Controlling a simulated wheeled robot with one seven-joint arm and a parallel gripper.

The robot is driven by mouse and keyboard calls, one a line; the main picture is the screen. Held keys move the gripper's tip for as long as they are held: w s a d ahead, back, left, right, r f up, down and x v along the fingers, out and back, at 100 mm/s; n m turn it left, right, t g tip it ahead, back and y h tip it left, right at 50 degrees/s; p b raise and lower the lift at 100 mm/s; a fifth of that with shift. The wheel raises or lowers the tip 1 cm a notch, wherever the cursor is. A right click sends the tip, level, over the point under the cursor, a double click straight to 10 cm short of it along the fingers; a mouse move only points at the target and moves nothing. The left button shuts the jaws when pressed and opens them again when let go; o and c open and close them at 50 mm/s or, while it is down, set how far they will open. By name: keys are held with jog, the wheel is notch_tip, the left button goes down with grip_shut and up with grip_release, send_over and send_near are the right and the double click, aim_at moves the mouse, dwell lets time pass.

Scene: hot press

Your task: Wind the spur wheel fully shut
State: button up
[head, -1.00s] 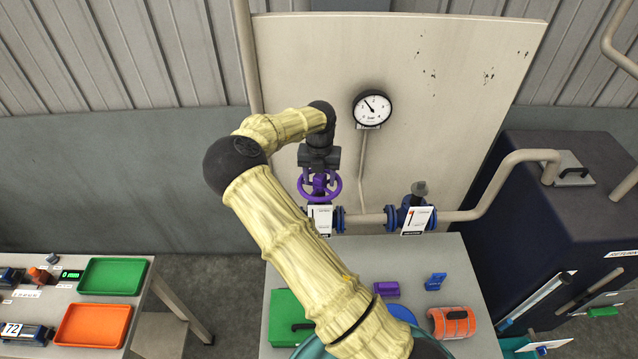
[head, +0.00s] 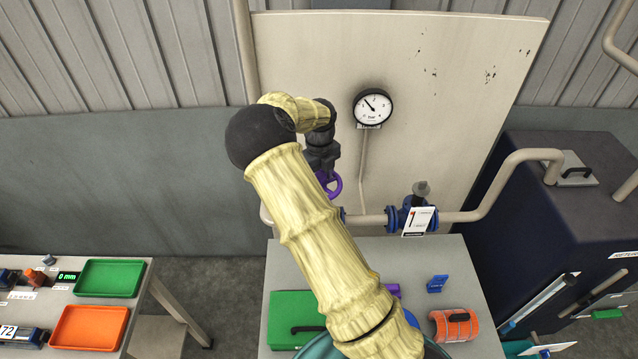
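The purple handwheel (head: 333,185) sits on the pipe in front of the pale panel. It is the only wheel plainly in view, so I take it as the spur wheel. My arm hides its left part and its tag. My gripper (head: 321,165) points down at the wheel from above, at its upper edge. The fingers are dark and small here. I cannot tell whether they touch or grip the rim. The pressure gauge (head: 373,106) on the panel has its needle pointing to the upper left.
A blue-flanged valve (head: 412,214) with a white tag stands on the same pipe, to the right. Below is a grey bench (head: 455,270) with a green case (head: 295,308) and an orange cylinder (head: 454,325). A dark cabinet (head: 575,215) stands at right.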

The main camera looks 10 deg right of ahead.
jog(key=shift+n+b, duration=0.35)
jog(key=shift+n, duration=1.95)
jog(key=n, duration=0.3)
jog(key=shift+b, duration=0.4)
jog(key=n+b, duration=0.1)
jog(key=n, duration=0.6)
jog(key=n+b, duration=0.1)
jog(key=n, duration=0.6)
jog(key=shift+b, duration=0.35)
jog(key=shift+n, duration=0.5)
